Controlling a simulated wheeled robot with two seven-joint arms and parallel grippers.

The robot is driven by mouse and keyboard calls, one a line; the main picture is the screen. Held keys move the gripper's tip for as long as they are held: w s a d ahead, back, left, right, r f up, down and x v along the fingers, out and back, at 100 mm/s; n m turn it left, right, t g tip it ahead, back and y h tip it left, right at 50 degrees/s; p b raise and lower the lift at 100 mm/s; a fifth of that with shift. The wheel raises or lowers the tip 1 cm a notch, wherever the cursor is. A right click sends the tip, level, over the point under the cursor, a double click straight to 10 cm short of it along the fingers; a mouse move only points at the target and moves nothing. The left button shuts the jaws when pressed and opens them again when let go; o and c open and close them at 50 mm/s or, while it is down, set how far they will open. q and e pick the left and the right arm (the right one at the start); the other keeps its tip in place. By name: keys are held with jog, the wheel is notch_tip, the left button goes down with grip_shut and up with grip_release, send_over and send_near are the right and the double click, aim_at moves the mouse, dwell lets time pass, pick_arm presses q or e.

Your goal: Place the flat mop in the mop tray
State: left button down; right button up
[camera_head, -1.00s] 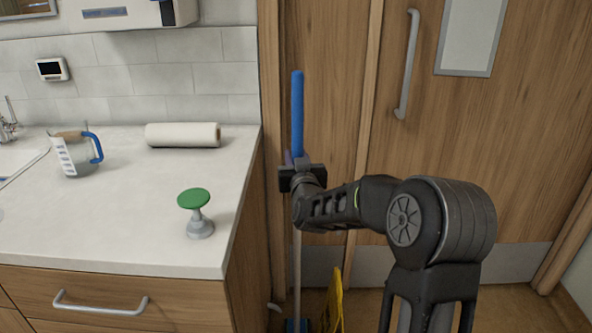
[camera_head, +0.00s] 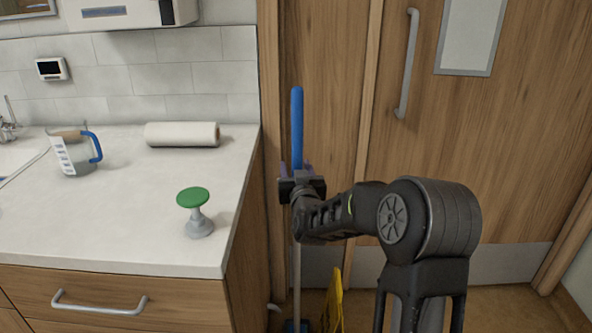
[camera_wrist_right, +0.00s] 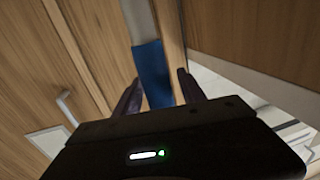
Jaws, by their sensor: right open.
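The flat mop stands upright beside the counter's end, its blue handle grip (camera_head: 297,128) at the top and a pale pole below. A bit of blue (camera_head: 291,326) shows at its foot at the bottom edge; I cannot tell whether it is mop head or tray. My right gripper (camera_head: 302,170) is open, its fingers apart on either side of the blue grip. In the right wrist view the blue grip (camera_wrist_right: 152,75) lies between the two spread fingers (camera_wrist_right: 157,85). The mop tray is not clearly seen. My left gripper is out of view.
A yellow object (camera_head: 333,302) stands on the floor right of the pole. The white counter (camera_head: 110,230) at left holds a jug (camera_head: 75,155), a paper roll (camera_head: 182,134) and a green-topped stand (camera_head: 195,205). A wooden door (camera_head: 480,150) is behind.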

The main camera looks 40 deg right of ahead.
jog(key=shift+s, duration=0.1)
jog(key=v, duration=1.2)
